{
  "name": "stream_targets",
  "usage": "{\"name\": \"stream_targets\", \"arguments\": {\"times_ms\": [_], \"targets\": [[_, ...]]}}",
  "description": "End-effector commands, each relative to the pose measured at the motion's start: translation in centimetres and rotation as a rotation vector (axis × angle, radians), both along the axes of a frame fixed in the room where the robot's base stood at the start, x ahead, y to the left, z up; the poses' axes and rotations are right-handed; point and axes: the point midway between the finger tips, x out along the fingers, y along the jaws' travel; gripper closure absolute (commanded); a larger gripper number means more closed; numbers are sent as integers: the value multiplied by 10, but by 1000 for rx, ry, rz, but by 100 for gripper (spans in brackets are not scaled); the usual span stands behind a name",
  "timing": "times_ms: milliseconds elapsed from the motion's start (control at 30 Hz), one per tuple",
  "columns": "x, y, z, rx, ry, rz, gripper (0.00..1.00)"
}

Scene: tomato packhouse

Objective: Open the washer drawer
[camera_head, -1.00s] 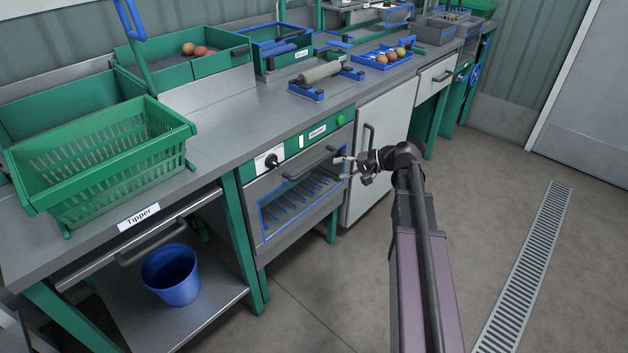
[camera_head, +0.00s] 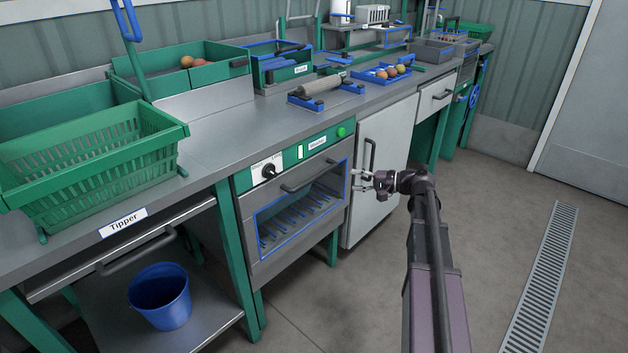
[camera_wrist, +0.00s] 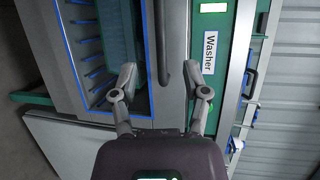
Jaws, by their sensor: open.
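The washer drawer (camera_head: 335,206) is a grey front with a blue-framed window, under a green panel with a knob and a green button. It is shut. Its dark bar handle (camera_head: 310,176) runs across the top of the front. My gripper (camera_head: 362,180) is out in front of the drawer's right side, right of the handle. In the wrist view my gripper (camera_wrist: 162,72) has its two fingers spread and empty. The dark handle (camera_wrist: 163,45) shows between and beyond the fingertips, which look apart from it. The Washer label (camera_wrist: 209,52) is to the right.
A white cabinet door (camera_head: 388,170) with an upright handle is right of the washer. A blue bucket (camera_head: 160,300) stands on the lower shelf at left. A green crate (camera_head: 95,165) sits on the bench. The floor before the washer is clear.

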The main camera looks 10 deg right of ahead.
Motion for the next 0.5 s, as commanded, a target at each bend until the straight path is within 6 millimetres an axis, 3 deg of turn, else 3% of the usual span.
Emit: {"name": "stream_targets", "arguments": {"times_ms": [267,500], "targets": [[6,9,-3,-1,1,1,40],[20,32,-8,-1,0,2,40]]}}
